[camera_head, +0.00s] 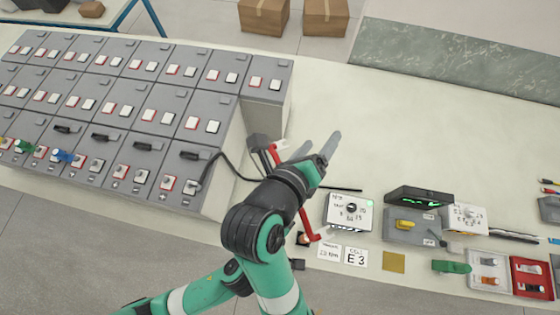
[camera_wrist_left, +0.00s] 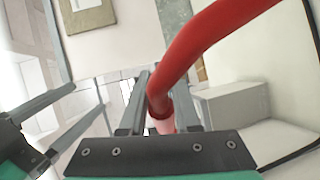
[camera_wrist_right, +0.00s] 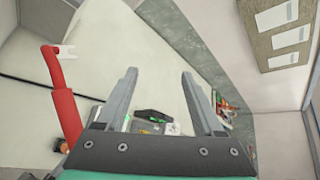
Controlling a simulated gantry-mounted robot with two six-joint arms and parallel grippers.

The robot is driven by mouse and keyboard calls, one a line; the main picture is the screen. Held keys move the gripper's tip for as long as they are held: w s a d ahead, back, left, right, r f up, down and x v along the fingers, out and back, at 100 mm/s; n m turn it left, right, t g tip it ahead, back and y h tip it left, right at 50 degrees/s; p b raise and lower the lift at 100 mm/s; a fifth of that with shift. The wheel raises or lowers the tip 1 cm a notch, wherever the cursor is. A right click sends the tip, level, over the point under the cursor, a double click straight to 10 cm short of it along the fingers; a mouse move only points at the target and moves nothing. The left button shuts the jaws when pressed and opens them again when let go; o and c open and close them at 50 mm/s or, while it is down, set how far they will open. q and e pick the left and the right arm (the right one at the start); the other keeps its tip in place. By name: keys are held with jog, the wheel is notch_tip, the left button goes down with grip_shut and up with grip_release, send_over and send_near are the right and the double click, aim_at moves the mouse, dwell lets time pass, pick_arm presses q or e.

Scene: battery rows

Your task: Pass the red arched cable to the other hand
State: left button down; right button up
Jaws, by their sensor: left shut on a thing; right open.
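The red arched cable (camera_head: 306,222) shows in parts on both sides of my right wrist, which hides its middle in the head view. In the left wrist view my left gripper (camera_wrist_left: 160,105) is shut on the red cable (camera_wrist_left: 200,40), which rises from between the fingers and bends to the upper right. The left gripper cannot be clearly made out in the head view. My right gripper (camera_head: 318,148) is open and empty above the bench. In the right wrist view, the cable (camera_wrist_right: 63,100) stands left of the open fingers (camera_wrist_right: 160,90), apart from them.
Grey battery rows (camera_head: 130,100) fill the left of the bench, with a black cable (camera_head: 230,172) at the near corner. A tester (camera_head: 349,210), cards (camera_head: 355,257), a grey box (camera_head: 410,228) and a red bin (camera_head: 532,278) stand at right.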

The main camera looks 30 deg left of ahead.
jog(key=s+a+f+n+g+y, duration=0.1)
jog(key=s+a+f+n+g, duration=0.3)
jog(key=s+f, duration=0.5)
pick_arm(q)
jog(key=shift+r, duration=0.1)
pick_arm(e)
jog(key=w+f+m, duration=0.1)
jog(key=w+f, duration=0.5)
jog(key=shift+a+f+g, duration=0.2)
jog(key=shift+f+g, duration=0.15)
jog(key=shift+g, duration=0.05)
grip_shut()
dwell(0.5)
pick_arm(q)
jog(key=c, duration=0.6)
grip_release()
jog(key=shift+o, duration=0.2)
